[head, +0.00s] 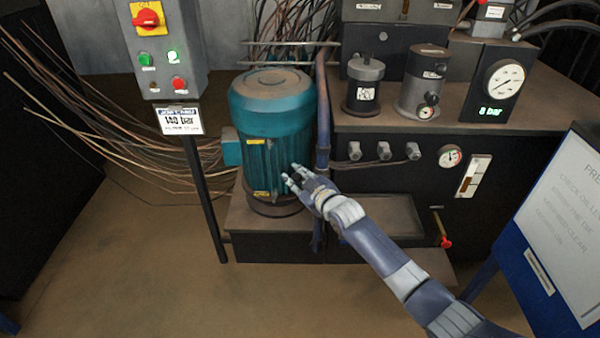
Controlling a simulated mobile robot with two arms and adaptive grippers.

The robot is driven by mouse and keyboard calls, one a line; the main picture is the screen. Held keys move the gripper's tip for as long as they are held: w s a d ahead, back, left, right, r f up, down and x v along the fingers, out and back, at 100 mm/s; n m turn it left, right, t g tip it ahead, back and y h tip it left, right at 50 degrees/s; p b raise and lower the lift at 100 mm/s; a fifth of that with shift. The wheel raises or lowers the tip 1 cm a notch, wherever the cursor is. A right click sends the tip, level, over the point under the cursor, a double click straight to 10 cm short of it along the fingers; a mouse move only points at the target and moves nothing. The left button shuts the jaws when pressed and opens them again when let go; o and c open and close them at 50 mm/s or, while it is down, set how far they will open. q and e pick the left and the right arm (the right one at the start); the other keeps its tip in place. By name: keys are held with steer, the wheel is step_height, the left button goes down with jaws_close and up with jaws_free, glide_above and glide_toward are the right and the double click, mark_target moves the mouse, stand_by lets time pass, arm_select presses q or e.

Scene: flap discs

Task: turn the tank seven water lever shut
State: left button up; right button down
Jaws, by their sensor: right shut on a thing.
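My right gripper (292,174) reaches in from the lower right, in front of the teal motor (262,120) and beside the blue upright pipe (323,120). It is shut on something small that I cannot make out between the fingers. A small lever with a red end (446,241) hangs on the front of the dark unit, right of my forearm and apart from the gripper. I see no tank seven label, so I cannot tell whether this is the water lever. My left gripper is not in view.
A control box (165,60) with a red switch stands on a post at the left, among loose cables (130,150). The dark bench (500,125) carries cylinders and a gauge (503,80). A blue-framed sign (565,220) stands at the right. The front floor is clear.

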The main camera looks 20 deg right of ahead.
steer(key=shift+w+a+f+n+p, duration=0.1)
steer(key=shift+a+f+n+p, duration=0.15)
steer(key=shift+n+p, duration=0.25)
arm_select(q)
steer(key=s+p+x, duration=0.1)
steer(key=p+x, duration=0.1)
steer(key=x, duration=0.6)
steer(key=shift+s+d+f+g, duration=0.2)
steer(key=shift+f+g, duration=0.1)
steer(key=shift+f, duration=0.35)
arm_select(e)
step_height(320, 180, down, 9)
steer(key=n+g+h, duration=0.3)
steer(key=n+h, duration=0.3)
steer(key=h, duration=0.1)
steer(key=shift+s+d+n+g, duration=0.2)
steer(key=shift+d+n+g, duration=0.1)
steer(key=shift+d+g, duration=0.1)
steer(key=c, duration=1.6)
jaws_free()
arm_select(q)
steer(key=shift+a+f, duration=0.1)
